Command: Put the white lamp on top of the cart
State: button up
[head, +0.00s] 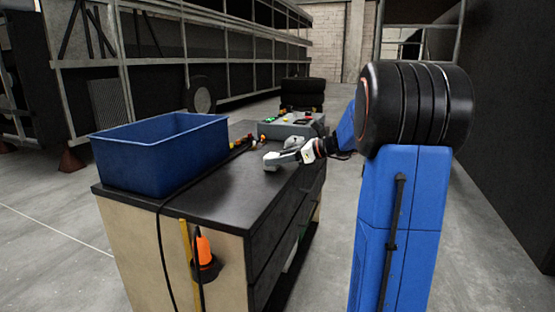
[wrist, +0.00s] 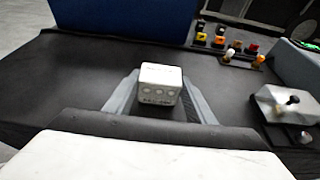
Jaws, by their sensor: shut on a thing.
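The white lamp (wrist: 160,84) is a small white block with round marks on its face, between the two grey fingers of my gripper (wrist: 160,95) in the wrist view. My gripper (head: 284,157) is shut on it. In the head view the lamp (head: 270,162) is a small pale shape at the fingertips, over the dark top of the cart (head: 215,195). I cannot tell whether its underside touches the top. The cart has a dark top, a tan end and dark drawers. Its top also fills much of the wrist view (wrist: 60,85).
A blue bin (head: 160,155) stands on the cart's left part. A grey control box (head: 290,125) with coloured buttons is at the far end. Small coloured pieces (wrist: 225,40) stand in rows beyond the lamp. A grey metal piece (wrist: 285,103) lies right. The front top is clear.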

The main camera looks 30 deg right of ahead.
jog(key=shift+f, duration=0.1)
jog(key=o, duration=1.1)
jog(key=shift+s+d+r, duration=0.2)
jog(key=shift+r, duration=0.05)
jog(key=v, duration=1.1)
jog(key=shift+s, duration=0.2)
jog(key=shift+d, duration=0.1)
